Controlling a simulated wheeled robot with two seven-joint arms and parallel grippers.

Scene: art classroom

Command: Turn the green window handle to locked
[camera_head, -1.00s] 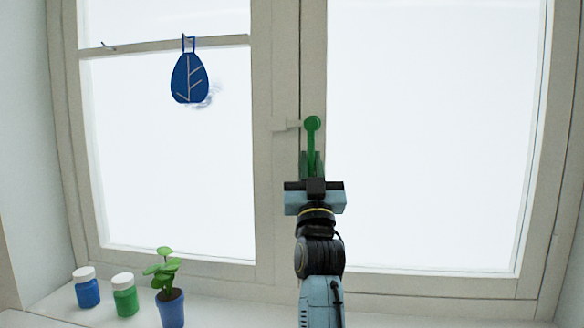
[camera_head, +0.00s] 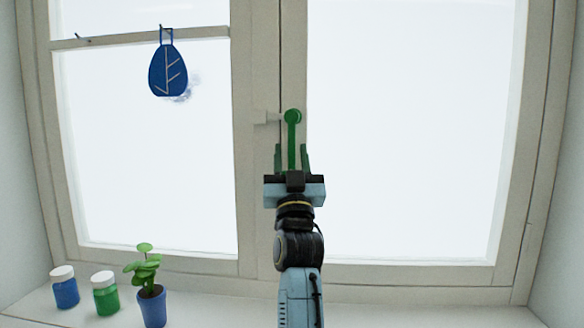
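The green window handle (camera_head: 292,128) sits on the window's middle frame, with its round hub at the top and its lever pointing straight down. My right gripper (camera_head: 291,158) is just below the hub, its two green-looking fingers standing apart on either side of the lever's lower part. Gaps show between the fingers and the lever, so it looks open. The lever's lowest tip is hard to make out against the gripper body. My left gripper is not in view.
A white latch piece (camera_head: 266,117) sticks out left of the hub. A blue leaf-pattern ornament (camera_head: 168,70) hangs on the left pane's bar. A blue jar (camera_head: 66,292), a green jar (camera_head: 106,299) and a potted plant (camera_head: 152,307) stand on the sill at left.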

